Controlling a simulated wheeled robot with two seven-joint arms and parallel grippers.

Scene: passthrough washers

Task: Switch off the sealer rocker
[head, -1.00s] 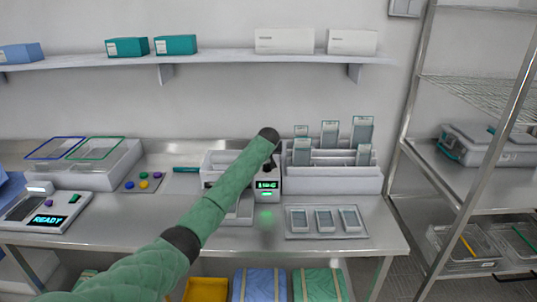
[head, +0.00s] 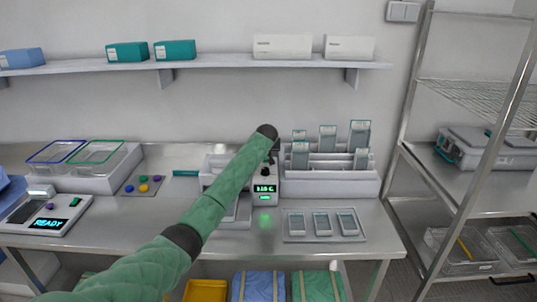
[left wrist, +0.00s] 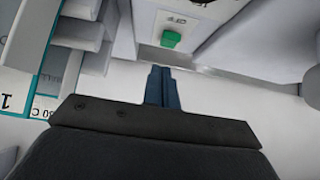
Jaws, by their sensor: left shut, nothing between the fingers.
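The sealer (head: 268,187) stands at the middle of the bench with a lit green display reading about 180 C and a green light below it. My left arm crosses in front of it and hides much of its left part. In the left wrist view, the green rocker (left wrist: 171,40) sits on the sealer's pale face beside a small label that appears upside down. My left gripper (left wrist: 161,72) is shut and empty, its blue fingertips just short of the rocker in the picture, with a gap visible. Contact is not visible. My right gripper is out of view.
A rack of upright pouches (head: 330,182) stands close right of the sealer. A tray with three pouches (head: 323,238) lies in front of the rack. A console reading READY (head: 48,222) and colored buttons (head: 143,188) are at left. A wire shelf (head: 480,160) stands at right.

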